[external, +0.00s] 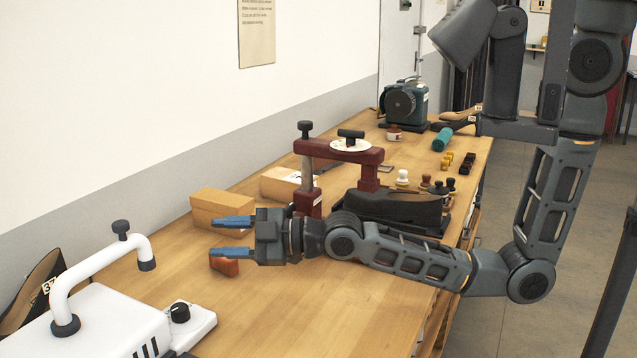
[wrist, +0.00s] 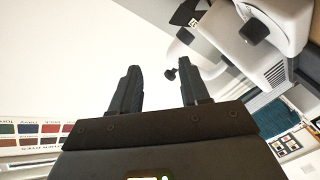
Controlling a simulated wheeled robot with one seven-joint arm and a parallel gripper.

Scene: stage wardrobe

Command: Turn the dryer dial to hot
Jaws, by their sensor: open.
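The dryer (external: 105,325) is a white machine with an arched white pipe at the lower left of the external view. Its black dial (external: 179,312) sits on a low white block at the machine's right side. My gripper (external: 215,237) is open and empty above the table, beyond the dial and apart from it. Its two blue-tipped fingers point left toward the wall. In the wrist view my gripper (wrist: 160,90) shows dark spread fingers with nothing between them. White machine parts (wrist: 290,15) show at the upper right there. The dial's setting is too small to read.
An orange-brown block (external: 224,267) lies just below my gripper's fingers. A tan box (external: 222,208) stands behind. A dark red press (external: 310,200) and a black shoe-like form (external: 400,210) stand near my forearm. The wooden table (external: 270,315) is bare right of the dial.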

